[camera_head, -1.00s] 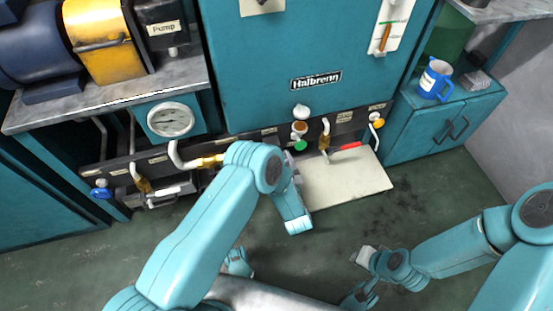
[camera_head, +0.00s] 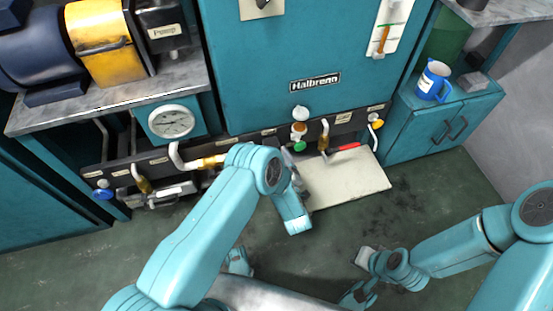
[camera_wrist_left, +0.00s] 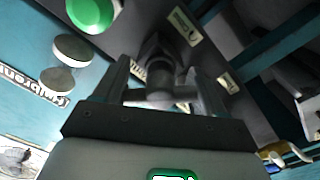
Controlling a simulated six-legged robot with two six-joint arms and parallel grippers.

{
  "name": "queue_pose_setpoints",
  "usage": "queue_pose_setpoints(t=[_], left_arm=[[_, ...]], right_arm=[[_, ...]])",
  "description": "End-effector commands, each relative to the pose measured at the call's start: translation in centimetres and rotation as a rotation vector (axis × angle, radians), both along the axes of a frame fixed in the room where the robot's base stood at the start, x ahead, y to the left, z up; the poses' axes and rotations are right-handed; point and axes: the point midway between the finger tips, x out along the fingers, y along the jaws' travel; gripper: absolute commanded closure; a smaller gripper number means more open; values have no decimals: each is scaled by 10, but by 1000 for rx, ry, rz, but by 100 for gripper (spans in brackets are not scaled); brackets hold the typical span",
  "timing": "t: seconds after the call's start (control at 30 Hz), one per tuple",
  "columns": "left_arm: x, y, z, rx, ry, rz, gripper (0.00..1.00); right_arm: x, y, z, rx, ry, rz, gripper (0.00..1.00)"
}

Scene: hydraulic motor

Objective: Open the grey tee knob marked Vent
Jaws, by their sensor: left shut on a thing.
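The grey tee knob (camera_wrist_left: 158,72) shows in the left wrist view, its stem running into the dark valve panel and its crossbar lying between my left fingers. My left gripper (camera_wrist_left: 155,90) is shut on this knob, one finger on each side. In the head view my left arm hides the knob and most of the gripper at the panel. A small label (camera_wrist_left: 184,26) sits on the panel near the knob; its text is too small to read. My right gripper (camera_head: 365,257) is low over the floor, away from the panel; its fingers are too small to judge.
A green knob (camera_wrist_left: 90,12) is close beside my left gripper, and also shows in the head view (camera_head: 299,146). A pale board (camera_head: 345,184) lies below the panel.

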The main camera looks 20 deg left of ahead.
Motion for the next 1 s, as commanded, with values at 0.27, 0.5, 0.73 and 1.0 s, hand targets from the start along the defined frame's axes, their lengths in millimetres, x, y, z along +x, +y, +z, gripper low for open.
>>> queue_pose_setpoints(t=[0.27,0.5,0.73,1.0], left_arm=[[0,2,1,-216,-147,7,60],[0,2,1,-386,-263,7,60],[0,2,1,-506,-344,7,60],[0,3,1,-584,-397,8,60]], right_arm=[[-4,1,5,3,12,1,100],[-6,1,9,4,21,2,100],[-9,2,11,5,28,4,100],[-10,2,13,7,33,4,100]])
